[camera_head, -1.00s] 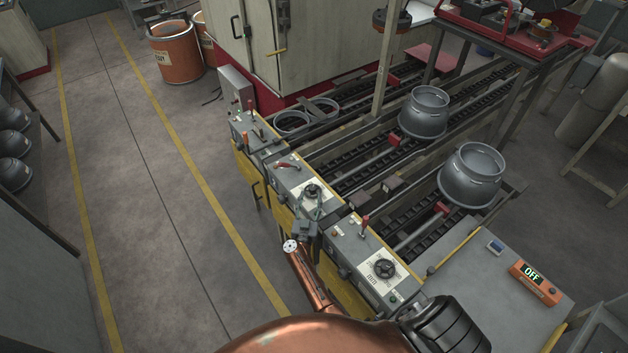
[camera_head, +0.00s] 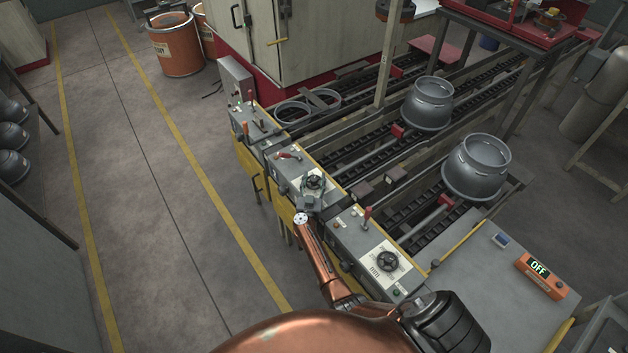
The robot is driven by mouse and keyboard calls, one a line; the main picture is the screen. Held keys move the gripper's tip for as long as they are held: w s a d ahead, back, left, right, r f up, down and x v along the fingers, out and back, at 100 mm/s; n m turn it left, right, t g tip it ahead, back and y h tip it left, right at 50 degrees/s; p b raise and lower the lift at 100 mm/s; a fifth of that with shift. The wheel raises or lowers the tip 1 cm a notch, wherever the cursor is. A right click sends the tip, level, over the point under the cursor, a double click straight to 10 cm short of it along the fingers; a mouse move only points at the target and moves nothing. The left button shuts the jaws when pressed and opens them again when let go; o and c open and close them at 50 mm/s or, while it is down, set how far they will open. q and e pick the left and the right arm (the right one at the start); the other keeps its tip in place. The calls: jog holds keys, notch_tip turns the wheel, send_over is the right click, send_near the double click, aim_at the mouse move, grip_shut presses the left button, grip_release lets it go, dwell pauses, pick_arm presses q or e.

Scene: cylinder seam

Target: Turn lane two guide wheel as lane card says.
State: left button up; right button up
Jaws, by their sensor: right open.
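The middle control box (camera_head: 284,180) has a small dark guide wheel (camera_head: 315,182) on a pale card (camera_head: 318,195), partly hidden by my gripper; the card's marks are too small to read. I take this as the lane two wheel, but no lane number is legible. My right gripper (camera_head: 313,187) is open, its fingers at the near side of this wheel; I cannot tell whether they touch it. My left gripper is not in view.
Two grey cylinders (camera_head: 429,104) (camera_head: 477,168) stand over the conveyor lanes. An orange display (camera_head: 540,275) reads OFF. The floor at left is clear.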

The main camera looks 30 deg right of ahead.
jog(key=shift+c, duration=0.3)
grip_shut()
jog(key=shift+a+m+g+h, duration=0.1)
jog(key=shift+m+g+h, duration=0.2)
jog(key=shift+m+h, duration=0.1)
jog(key=shift+w+m+g+h, duration=0.15)
jog(key=shift+m+g+h, duration=0.35)
jog(key=shift+g+h, duration=0.2)
jog(key=shift+f+m+g+h+b, duration=0.15)
jog(key=shift+m+g+h+b, duration=0.55)
jog(key=shift+g+b, duration=0.15)
jog(key=m+g+h+b, duration=0.1)
jog(key=m+g+b, duration=0.1)
jog(key=g+b, duration=0.1)
jog(key=shift+f+h+b, duration=0.1)
jog(key=shift+h+b, duration=0.25)
jog(key=shift+h, duration=0.05)
jog(key=shift+r+m+g+h+b, duration=0.2)
jog(key=shift+m+g+h+b, duration=0.1)
jog(key=shift+m+g+b, duration=0.35)
